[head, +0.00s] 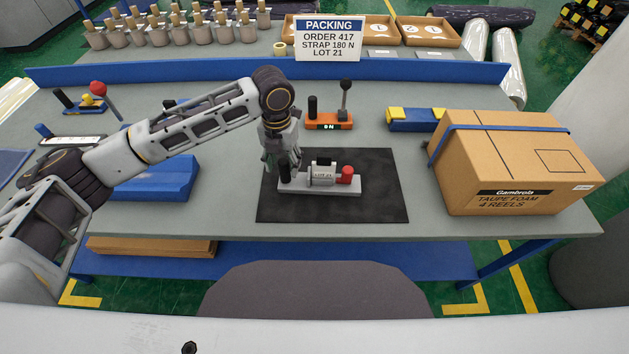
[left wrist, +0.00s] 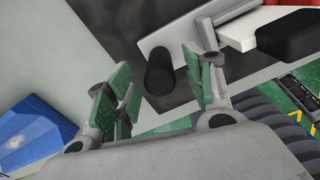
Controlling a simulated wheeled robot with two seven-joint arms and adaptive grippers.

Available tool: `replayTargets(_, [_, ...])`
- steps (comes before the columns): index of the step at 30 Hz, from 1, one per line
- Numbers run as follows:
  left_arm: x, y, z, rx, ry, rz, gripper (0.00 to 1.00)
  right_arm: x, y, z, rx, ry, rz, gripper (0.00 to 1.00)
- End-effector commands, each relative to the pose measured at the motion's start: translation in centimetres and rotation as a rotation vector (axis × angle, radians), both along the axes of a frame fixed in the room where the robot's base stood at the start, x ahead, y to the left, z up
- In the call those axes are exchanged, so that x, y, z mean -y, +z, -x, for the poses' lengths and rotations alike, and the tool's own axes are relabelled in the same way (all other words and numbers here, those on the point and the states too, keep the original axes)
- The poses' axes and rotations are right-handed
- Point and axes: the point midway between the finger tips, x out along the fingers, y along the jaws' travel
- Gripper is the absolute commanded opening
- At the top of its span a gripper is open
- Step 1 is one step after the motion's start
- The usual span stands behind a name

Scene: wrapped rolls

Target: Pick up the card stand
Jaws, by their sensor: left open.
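A small pale stand (head: 330,188) lies on the black mat (head: 385,205), with a flat base, a block carrying a small printed card, a red knob at its right and a black post (head: 285,175) at its left end. My left gripper (head: 284,162) is open over this left end. In the left wrist view the black post (left wrist: 159,72) shows between the open fingers (left wrist: 158,88), with no clear contact. The pale base (left wrist: 170,35) runs up and right there. A larger white sign (head: 329,38) with packing text stands at the back. My right gripper is not in view.
A strapped cardboard box (head: 510,165) stands at the right of the table. A blue block (head: 160,180) lies left of the mat. An orange lever fixture (head: 329,121) and a blue and yellow piece (head: 415,119) sit behind it. The mat's front part is clear.

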Motion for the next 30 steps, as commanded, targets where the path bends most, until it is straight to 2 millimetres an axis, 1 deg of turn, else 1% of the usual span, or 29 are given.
replayTargets(9, [0.1,-3.5,-0.2,-0.002,0.0,0.0,0.53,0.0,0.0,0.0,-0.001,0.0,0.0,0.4])
replayTargets(12, [0.1,-4.2,-0.2,-0.001,-0.001,-0.001,0.53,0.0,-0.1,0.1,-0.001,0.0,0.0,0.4])
replayTargets(16, [0.1,-4.5,-0.2,0.001,-0.001,-0.001,0.53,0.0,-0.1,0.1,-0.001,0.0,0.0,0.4])
replayTargets(28, [0.1,-4.5,-0.2,0.0,-0.001,-0.001,0.53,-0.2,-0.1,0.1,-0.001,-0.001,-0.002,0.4])
replayTargets(29, [0.1,-4.5,-0.2,0.0,-0.001,-0.001,0.52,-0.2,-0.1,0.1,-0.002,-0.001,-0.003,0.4])
replayTargets(30, [0.1,-4.5,-0.2,0.0,-0.001,-0.001,0.47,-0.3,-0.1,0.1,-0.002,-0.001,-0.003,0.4])
